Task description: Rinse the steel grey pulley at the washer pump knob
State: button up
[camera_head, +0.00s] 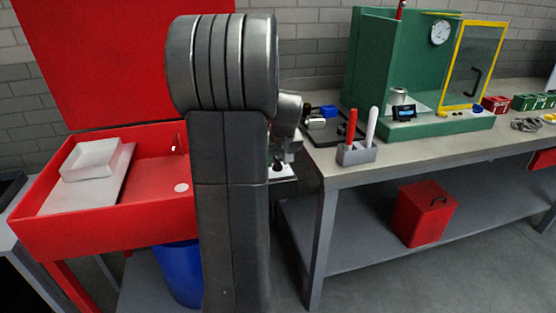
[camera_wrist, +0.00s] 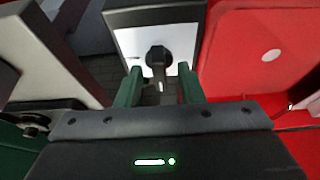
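My gripper (camera_wrist: 160,85) is open in the wrist view, its two green fingers apart with nothing seen held between them. Beyond the fingertips, a black knob-like part (camera_wrist: 157,58) stands against a pale panel (camera_wrist: 185,42). In the head view the gripper is mostly hidden behind my arm, near a small pale panel (camera_head: 284,173) between the red washer (camera_head: 85,233) and the bench. The washer also fills the right of the wrist view (camera_wrist: 232,50). I cannot clearly identify the steel grey pulley; a small silver cylindrical part (camera_head: 398,96) sits in the green cabinet.
The bench (camera_head: 330,166) holds a grey holder (camera_head: 356,154) with red and white handles and a green cabinet (camera_head: 388,60) with a yellow-framed door. A red box (camera_head: 423,212) stands on the lower shelf.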

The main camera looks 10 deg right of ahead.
grip_shut()
jog(key=shift+a+m+h, duration=0.1)
jog(key=shift+m+h, duration=0.6)
jog(key=shift+m, duration=1)
grip_release()
jog(key=p+v, duration=0.1)
jog(key=v, duration=1.2)
jog(key=shift+r, duration=0.4)
jog(key=shift+f, duration=0.15)
